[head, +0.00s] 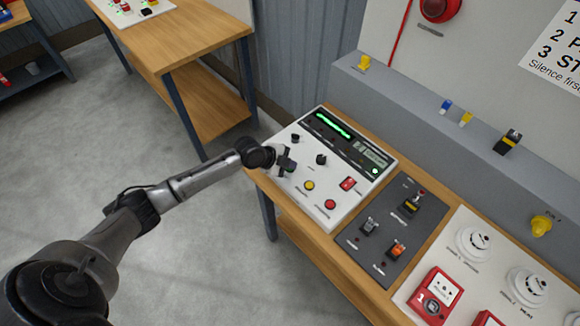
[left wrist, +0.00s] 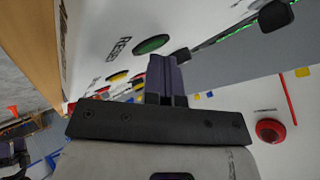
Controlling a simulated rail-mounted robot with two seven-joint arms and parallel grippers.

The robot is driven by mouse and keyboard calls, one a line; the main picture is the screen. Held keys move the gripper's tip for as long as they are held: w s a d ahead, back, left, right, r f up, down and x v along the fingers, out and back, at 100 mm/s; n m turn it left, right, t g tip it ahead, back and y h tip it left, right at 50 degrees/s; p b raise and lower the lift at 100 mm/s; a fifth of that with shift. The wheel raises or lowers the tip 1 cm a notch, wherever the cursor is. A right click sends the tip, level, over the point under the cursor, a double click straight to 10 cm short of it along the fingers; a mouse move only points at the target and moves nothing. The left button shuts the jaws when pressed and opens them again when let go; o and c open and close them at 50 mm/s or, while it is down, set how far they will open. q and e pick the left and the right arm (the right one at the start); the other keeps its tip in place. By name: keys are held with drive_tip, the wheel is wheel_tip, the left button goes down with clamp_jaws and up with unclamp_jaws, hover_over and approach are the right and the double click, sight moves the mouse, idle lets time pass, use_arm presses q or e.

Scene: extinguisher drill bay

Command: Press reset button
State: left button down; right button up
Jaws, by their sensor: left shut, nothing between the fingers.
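The white control panel (head: 331,140) lies on the bench and carries buttons, knobs and a lit display. My left gripper (head: 287,161) is shut and empty over the panel's left edge. In the left wrist view its closed fingertips (left wrist: 162,62) are beside a round green button (left wrist: 152,44) with partly readable lettering that looks like "RESE". I cannot tell whether they touch it. In the head view my gripper hides this button. A yellow button (head: 309,185) and a red button (head: 330,204) sit nearer the front edge.
A black knob (head: 321,159) and a red switch (head: 347,184) stand close to my gripper on the panel. A dark switch plate (head: 380,241) and red call points (head: 436,296) lie to the right. A grey ledge (head: 400,95) runs behind. Open floor lies left.

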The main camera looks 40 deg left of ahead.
use_arm(q)
drive_tip(key=shift+r+p, duration=0.7)
drive_tip(key=shift+r, duration=0.1)
drive_tip(key=shift+r, duration=0.1)
drive_tip(key=shift+r+p, duration=0.5)
wheel_tip(320, 180, up, 4)
drive_tip(key=p, duration=0.3)
drive_tip(key=shift+f, duration=0.1)
idle(0.6)
